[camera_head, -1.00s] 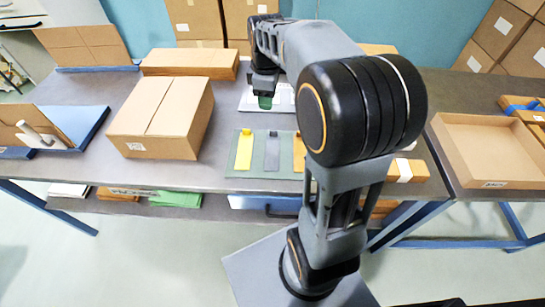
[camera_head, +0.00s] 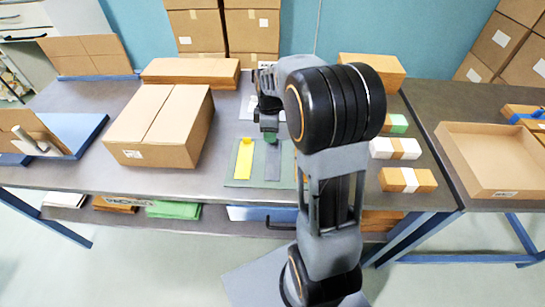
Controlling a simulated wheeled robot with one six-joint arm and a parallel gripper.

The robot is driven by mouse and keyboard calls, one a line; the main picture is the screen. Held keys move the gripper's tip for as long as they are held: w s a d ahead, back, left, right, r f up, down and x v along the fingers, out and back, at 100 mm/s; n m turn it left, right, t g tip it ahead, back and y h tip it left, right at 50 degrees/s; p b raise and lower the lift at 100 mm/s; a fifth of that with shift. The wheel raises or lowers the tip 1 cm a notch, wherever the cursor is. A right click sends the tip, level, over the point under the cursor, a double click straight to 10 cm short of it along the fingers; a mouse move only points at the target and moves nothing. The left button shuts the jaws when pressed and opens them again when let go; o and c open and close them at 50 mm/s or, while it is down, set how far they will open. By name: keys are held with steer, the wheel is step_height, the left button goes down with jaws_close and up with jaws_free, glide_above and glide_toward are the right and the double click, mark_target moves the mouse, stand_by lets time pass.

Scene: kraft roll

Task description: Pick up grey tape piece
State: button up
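The grey tape piece (camera_head: 272,165) lies on a dark green mat (camera_head: 235,182), to the right of a yellow tape piece (camera_head: 244,158). My gripper (camera_head: 270,137) points down at the far end of the grey piece and hides that end. A small green part shows at the gripper's tip. I cannot tell whether the fingers touch the piece or how far apart they are. My arm covers the right part of the mat, where an orange piece showed earlier.
A large closed carton (camera_head: 160,125) stands left of the mat. Small boxes with white bands (camera_head: 408,180) lie to the right, beyond my arm. An open cardboard tray (camera_head: 490,158) is on the right table. A white sheet (camera_head: 246,108) lies behind the mat.

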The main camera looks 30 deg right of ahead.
mark_target(271, 144)
steer(key=shift+w+f, duration=0.1)
steer(key=shift+f, duration=1.6)
steer(key=shift+c, duration=0.2)
jaws_close()
